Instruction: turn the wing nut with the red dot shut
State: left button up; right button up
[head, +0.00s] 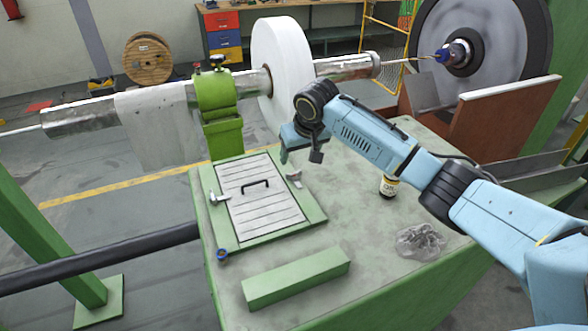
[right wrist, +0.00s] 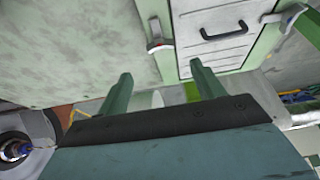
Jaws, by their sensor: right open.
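A lid panel (head: 262,200) with a black handle lies in a green frame on the table. A metal wing nut sits at each side, the right one (head: 294,179) and the left one (head: 217,198). My left gripper is out of view.
A green bracket (head: 219,112) with two clamp knobs and a white roll (head: 283,70) stand behind the panel. A green block (head: 296,278) lies in front, a blue ring (head: 222,254) at left. A brown bottle (head: 389,186) and crumpled clear plastic (head: 419,241) are at right.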

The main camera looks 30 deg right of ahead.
aim_at(294, 171)
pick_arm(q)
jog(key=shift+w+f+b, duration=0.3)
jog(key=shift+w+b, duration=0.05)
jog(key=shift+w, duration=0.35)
pick_arm(e)
jog(key=x, duration=0.8)
jog(key=shift+w+a+f, duration=0.1)
jog(key=shift+w+f, duration=0.05)
jog(key=shift+f, duration=0.15)
jog(key=shift+c, duration=0.2)
